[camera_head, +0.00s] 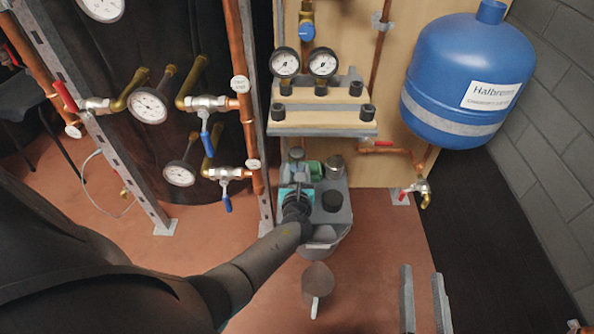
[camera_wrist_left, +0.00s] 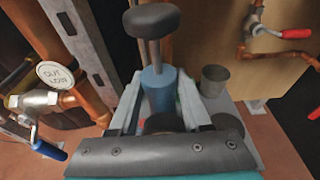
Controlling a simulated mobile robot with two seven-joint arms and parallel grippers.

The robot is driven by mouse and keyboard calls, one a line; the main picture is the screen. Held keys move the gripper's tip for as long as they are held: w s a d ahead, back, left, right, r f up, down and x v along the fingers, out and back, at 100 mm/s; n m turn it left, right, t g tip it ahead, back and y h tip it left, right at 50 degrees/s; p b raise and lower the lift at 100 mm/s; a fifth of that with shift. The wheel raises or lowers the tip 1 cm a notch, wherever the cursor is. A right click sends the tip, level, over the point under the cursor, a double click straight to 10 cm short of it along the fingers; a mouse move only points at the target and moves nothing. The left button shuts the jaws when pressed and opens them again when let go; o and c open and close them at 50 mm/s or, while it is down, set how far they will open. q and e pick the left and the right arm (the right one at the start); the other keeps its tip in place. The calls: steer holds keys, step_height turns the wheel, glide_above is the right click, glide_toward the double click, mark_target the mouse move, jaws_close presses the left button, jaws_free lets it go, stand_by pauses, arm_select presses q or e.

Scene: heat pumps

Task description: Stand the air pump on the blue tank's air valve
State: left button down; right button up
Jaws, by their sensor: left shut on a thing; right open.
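The air pump has a blue body (camera_wrist_left: 158,92) and a dark handle (camera_wrist_left: 151,20), seen in the left wrist view. My left gripper (camera_wrist_left: 157,100) is shut on its blue body, one finger on each side. In the head view my left gripper (camera_head: 298,190) is over a grey tray, and arm and gripper mostly hide the pump. I cannot tell whether the pump touches the tray. The blue tank (camera_head: 455,75) hangs at the upper right, with a short neck (camera_head: 491,11) on top. I cannot make out its air valve for certain. My right gripper (camera_head: 425,300) is open and empty at the bottom.
The grey tray (camera_head: 341,215) holds a metal cup (camera_head: 335,163) and a black round piece (camera_head: 332,201). A gauge shelf (camera_head: 322,127) sits above it. Copper pipes with valves (camera_head: 206,103) stand at left. A red-handled tap (camera_head: 420,190) is below the tank. Floor at centre right is clear.

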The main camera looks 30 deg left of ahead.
mark_target(297, 162)
arm_select(q)
steer(key=shift+r+p, duration=2.05)
steer(key=shift+r, duration=0.1)
